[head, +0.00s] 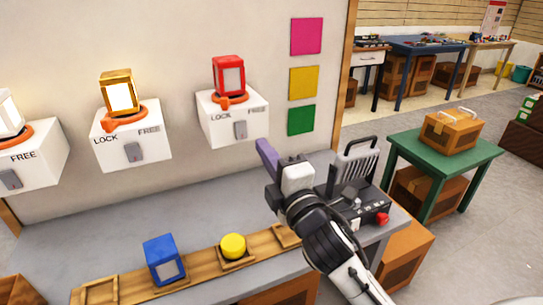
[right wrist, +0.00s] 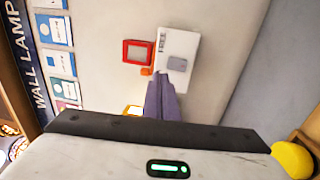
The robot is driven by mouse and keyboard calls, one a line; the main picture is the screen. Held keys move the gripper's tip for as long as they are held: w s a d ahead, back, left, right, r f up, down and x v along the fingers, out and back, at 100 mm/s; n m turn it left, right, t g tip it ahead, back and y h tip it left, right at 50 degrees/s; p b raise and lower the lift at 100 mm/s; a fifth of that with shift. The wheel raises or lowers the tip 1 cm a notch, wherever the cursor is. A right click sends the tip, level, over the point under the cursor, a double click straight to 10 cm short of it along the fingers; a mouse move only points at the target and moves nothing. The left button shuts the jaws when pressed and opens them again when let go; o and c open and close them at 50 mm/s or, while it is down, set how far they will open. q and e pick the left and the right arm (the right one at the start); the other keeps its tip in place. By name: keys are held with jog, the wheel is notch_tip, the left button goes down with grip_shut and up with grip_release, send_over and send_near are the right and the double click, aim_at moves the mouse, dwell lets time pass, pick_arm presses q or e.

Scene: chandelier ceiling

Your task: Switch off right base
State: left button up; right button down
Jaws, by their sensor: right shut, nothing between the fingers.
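The right base (head: 222,132) is a white wall box marked LOCK and FREE, with a grey switch (head: 240,130) on its front. A red lamp (head: 228,72) with a pale face sits on an orange lever ring (head: 232,100) on top of it. My right gripper (head: 264,151) has purple fingers, shut and empty, just below and right of the switch. In the right wrist view the fingertips (right wrist: 161,80) appear close to the grey switch (right wrist: 181,63); I cannot tell whether they touch it. My left gripper is out of view.
The middle base (head: 130,148) bears a brightly lit gold lamp (head: 120,92); another base (head: 30,160) is at the left edge. On the counter are a blue lamp (head: 163,262), a yellow round piece (head: 233,246) and a dark device (head: 368,208) beside my right arm.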

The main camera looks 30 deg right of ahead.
jog(key=shift+s+a+r, duration=0.1)
jog(key=shift+s, duration=0.55)
jog(key=shift+s+a+r, duration=0.1)
jog(key=shift+s, duration=0.5)
jog(key=s+a+f+m+g, duration=0.1)
jog(key=s+f+m+g, duration=0.35)
jog(key=f, duration=0.55)
jog(key=s+f+m+g, duration=0.4)
jog(key=s+f+m, duration=0.15)
jog(key=f, duration=0.45)
jog(key=s+a+f+m+g+y, duration=0.25)
jog(key=s+f, duration=0.25)
jog(key=s, duration=0.3)
jog(key=s+a+f+m+g+y, duration=0.1)
jog(key=s+a+f+m+g, duration=0.2)
jog(key=s, duration=0.5)
jog(key=w+a+f+t+y, duration=0.1)
jog(key=w+a+f, duration=0.1)
jog(key=f, duration=0.4)
jog(key=w+a+f+n+t+y, duration=0.1)
jog(key=a+f+t, duration=0.1)
jog(key=f, duration=0.5)
jog(key=shift+w+a+f, duration=0.3)
jog(key=shift+w+a, duration=0.05)
jog(key=shift+a, duration=0.05)
